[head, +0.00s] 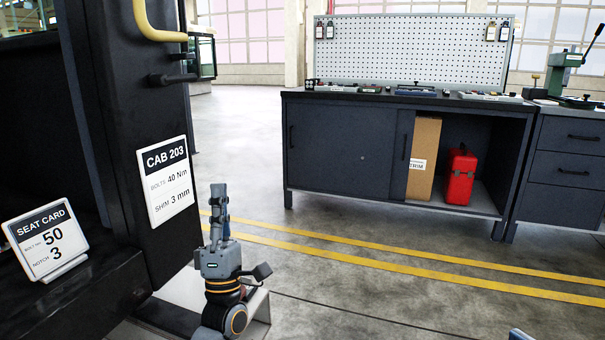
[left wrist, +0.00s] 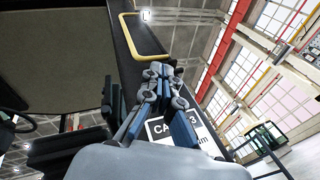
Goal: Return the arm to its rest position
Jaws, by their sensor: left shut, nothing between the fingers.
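My left gripper (head: 219,200) stands upright at the lower middle-left of the head view, its fingers pointing up and closed together with nothing between them. It is in front of the floor, just right of the dark cab pillar and its CAB 203 sign (head: 167,181), and apart from both as far as I can tell. In the left wrist view the closed fingers (left wrist: 163,72) point up, with the sign (left wrist: 175,130) partly hidden behind them.
A SEAT CARD sign (head: 46,238) stands on the dark cab ledge at left. A yellow handle (head: 158,26) is on the pillar above. A dark workbench (head: 345,150) with a red case (head: 460,178) inside stands at the back. The striped floor between is clear.

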